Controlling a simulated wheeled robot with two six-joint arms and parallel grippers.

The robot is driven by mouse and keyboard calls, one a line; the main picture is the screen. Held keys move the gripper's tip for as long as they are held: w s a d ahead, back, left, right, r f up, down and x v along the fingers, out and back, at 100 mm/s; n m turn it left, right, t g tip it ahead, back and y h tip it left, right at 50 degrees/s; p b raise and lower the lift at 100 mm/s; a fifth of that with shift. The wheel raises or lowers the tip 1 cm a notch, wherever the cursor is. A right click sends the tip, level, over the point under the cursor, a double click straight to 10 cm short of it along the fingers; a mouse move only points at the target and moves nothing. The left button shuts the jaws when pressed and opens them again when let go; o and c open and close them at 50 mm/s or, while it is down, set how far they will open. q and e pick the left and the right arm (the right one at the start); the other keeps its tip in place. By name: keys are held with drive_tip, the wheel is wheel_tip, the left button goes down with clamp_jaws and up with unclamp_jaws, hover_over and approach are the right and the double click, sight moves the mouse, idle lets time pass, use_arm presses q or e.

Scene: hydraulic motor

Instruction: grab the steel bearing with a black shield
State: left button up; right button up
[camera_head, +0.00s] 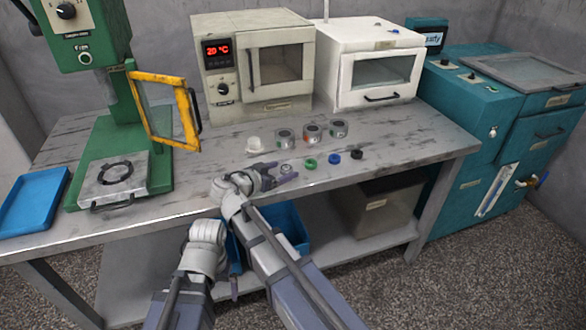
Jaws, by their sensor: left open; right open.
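Several small round parts lie in a row near the front edge of the bench. They are a grey metallic one (286,169), a green one (310,164), a blue one (335,158) and a black one (356,154). They are too small to tell surely which is the steel bearing with a black shield. My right gripper (289,171) is open and low over the bench, close around or beside the grey metallic part; contact cannot be told. My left gripper (234,288) hangs low in front of the bench, open, partly hidden and away from the parts.
A beige oven (222,62) and a white oven (330,65) stand at the back. A green press (90,120) with a yellow-framed guard (190,122) and a blue tray (35,200) are left.

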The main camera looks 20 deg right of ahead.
drive_tip(key=shift+a+r, duration=0.1)
drive_tip(key=shift+a, duration=0.05)
clamp_jaws()
idle(0.4)
